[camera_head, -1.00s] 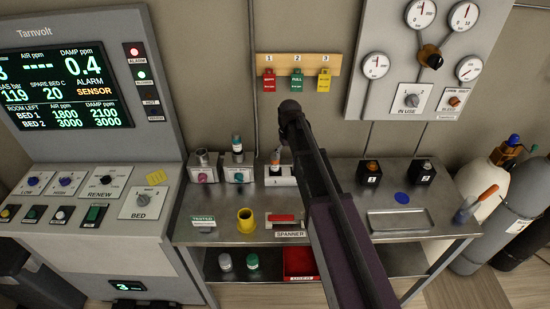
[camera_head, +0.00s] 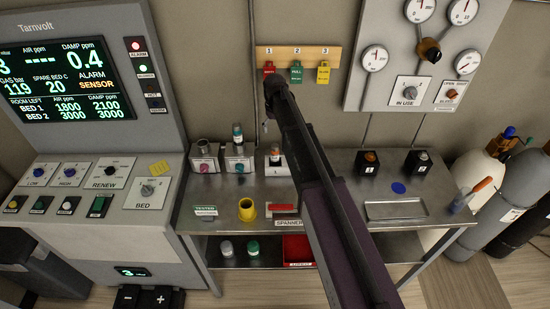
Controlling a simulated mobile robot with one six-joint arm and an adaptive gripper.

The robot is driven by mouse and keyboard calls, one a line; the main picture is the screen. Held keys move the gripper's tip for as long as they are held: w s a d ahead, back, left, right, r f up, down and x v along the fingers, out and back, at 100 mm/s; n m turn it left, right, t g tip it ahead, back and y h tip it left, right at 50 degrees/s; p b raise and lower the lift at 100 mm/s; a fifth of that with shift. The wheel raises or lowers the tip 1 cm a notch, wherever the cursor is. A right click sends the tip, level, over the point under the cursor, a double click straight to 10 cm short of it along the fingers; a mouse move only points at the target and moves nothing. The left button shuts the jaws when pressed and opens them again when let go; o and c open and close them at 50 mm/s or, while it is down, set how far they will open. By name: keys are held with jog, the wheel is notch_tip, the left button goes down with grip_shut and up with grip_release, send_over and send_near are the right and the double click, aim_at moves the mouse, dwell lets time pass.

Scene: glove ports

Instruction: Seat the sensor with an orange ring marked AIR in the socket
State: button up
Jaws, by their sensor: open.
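A sensor with an orange ring (camera_head: 275,151) stands upright in a small white block (camera_head: 280,170) on the steel bench. I cannot read its marking or tell how deep it sits. My gripper (camera_head: 265,124) is above and slightly left of it, apart from it; it looks empty and is open, mostly hidden behind my dark wrist. Left of it, a sensor with a teal ring (camera_head: 237,137) stands on a socket box (camera_head: 238,165). Further left, another socket box (camera_head: 206,166) with a red knob carries a grey open collar (camera_head: 203,146) with no sensor visible in it.
A yellow cup (camera_head: 246,211), a TESTED pad (camera_head: 205,212) and a SPANNER place (camera_head: 286,222) lie along the bench front. Two capped jars and a red tray (camera_head: 298,250) are on the lower shelf. The console screen (camera_head: 62,80) shows AIR dashes and ALARM SENSOR. Tags hang behind.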

aim_at(275, 152)
jog(key=shift+f+b, duration=3.85)
jog(key=shift+f, duration=0.25)
jog(key=shift+w+f+b, duration=0.1)
jog(key=shift+f+b, duration=2.5)
jog(key=shift+c, duration=0.2)
grip_shut()
